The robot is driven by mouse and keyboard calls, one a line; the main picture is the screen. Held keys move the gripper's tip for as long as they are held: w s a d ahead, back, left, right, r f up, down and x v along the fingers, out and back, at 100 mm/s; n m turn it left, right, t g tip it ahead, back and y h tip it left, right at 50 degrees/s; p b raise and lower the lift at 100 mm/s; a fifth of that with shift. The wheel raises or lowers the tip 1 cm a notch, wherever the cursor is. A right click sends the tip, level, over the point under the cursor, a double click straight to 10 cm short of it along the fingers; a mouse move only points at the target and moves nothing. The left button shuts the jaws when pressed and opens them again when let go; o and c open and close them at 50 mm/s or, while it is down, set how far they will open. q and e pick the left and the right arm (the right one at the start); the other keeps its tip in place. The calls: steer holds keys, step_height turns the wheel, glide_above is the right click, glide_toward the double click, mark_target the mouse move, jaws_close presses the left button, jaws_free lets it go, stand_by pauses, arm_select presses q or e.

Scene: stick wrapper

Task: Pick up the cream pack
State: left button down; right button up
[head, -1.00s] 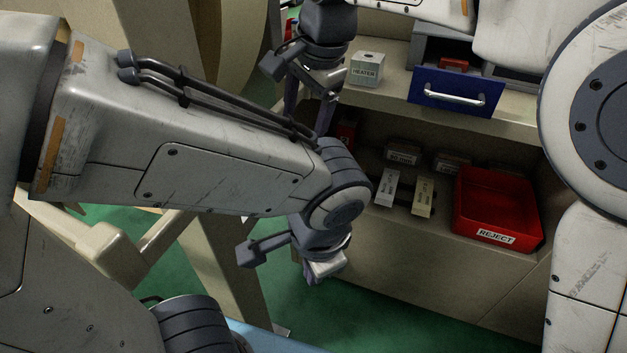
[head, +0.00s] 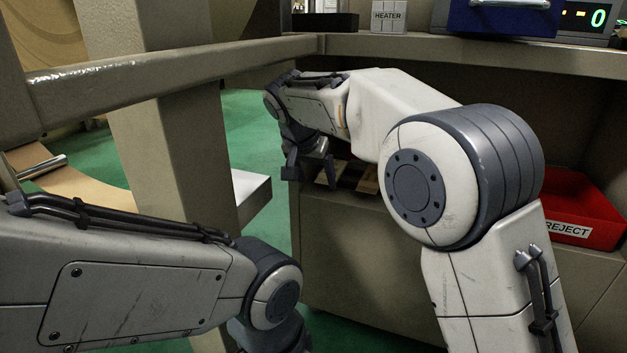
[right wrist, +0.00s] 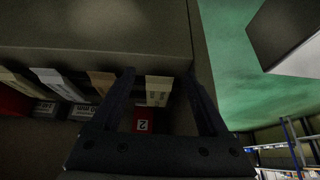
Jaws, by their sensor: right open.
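My right gripper (head: 310,176) is open at the lower shelf's left end in the head view. In the right wrist view its two fingers (right wrist: 160,74) stand apart, with a pale cream pack (right wrist: 158,90) showing between them. I cannot tell how far the fingertips are from it. A tan pack (right wrist: 102,82) lies just outside the left finger. A white pack (right wrist: 61,83) and another cream-coloured pack (right wrist: 15,80) lie farther left. In the head view my right arm hides most of the packs. My left gripper is out of view.
A red box marked 2 (right wrist: 143,120) is behind the pale pack. The red REJECT tray (head: 590,208) is at the shelf's right. A HEATER block (head: 389,16) and a blue drawer (head: 500,17) are above.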

mark_target(325, 180)
steer(key=w+p, duration=0.1)
steer(key=w, duration=0.1)
steer(key=w+d+p, duration=0.1)
steer(key=w+p, duration=0.1)
steer(key=w+d+p, duration=0.1)
steer(key=w+p, duration=0.1)
steer(key=w, duration=0.1)
steer(key=shift+w+r, duration=0.1)
steer(key=shift+r, duration=0.1)
steer(key=shift+w+d+f+p, duration=0.15)
steer(key=shift+w+d+p, duration=0.15)
steer(key=shift+w, duration=0.4)
steer(key=w+p, duration=0.2)
steer(key=p, duration=0.1)
steer(key=shift+w+d+r, duration=0.2)
steer(key=shift+w+d, duration=0.2)
steer(key=x, duration=0.1)
steer(key=b+x, duration=0.1)
steer(key=x, duration=0.1)
steer(key=shift+s+a+f, duration=0.1)
steer(key=shift+s+f, duration=0.1)
steer(key=shift+w+f, duration=0.1)
steer(key=shift+c, duration=0.3)
steer(key=c, duration=1)
